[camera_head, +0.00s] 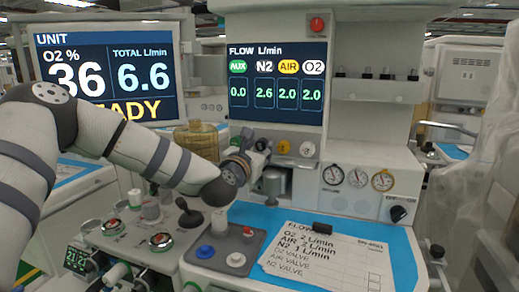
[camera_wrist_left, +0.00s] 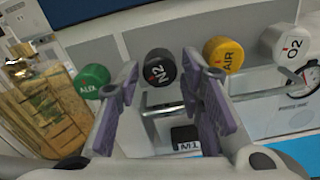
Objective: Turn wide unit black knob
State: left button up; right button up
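The black N2 knob (camera_wrist_left: 158,67) shows in the left wrist view between the green AUX knob (camera_wrist_left: 92,80) and the yellow AIR knob (camera_wrist_left: 222,54), with the white O2 knob (camera_wrist_left: 285,44) at the right. My left gripper (camera_wrist_left: 160,84) is open, one finger on each side of the N2 knob in the picture. I cannot tell whether the fingers touch it. In the head view my left gripper (camera_head: 256,152) is at the knob row under the flow screen and hides the N2 knob there. The yellow knob (camera_head: 283,146) and white knob (camera_head: 307,149) show beside it. My right gripper is not in view.
The flow screen (camera_head: 278,78) reads 0.0, 2.6, 2.0, 2.0. A paper list (camera_head: 325,258) lies on the blue work surface (camera_head: 398,248). Gauges (camera_head: 358,177) and another black knob (camera_head: 398,213) are at the right. A metal bar (camera_wrist_left: 165,111) runs below the knobs.

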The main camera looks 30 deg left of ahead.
pick_arm(q)
jog(key=shift+r, duration=0.1)
grip_shut()
jog(key=m, duration=0.4)
jog(key=shift+m+p, duration=0.3)
jog(key=m, duration=0.5)
jog(key=shift+m, duration=0.3)
jog(key=m, duration=1)
jog(key=shift+m, duration=0.3)
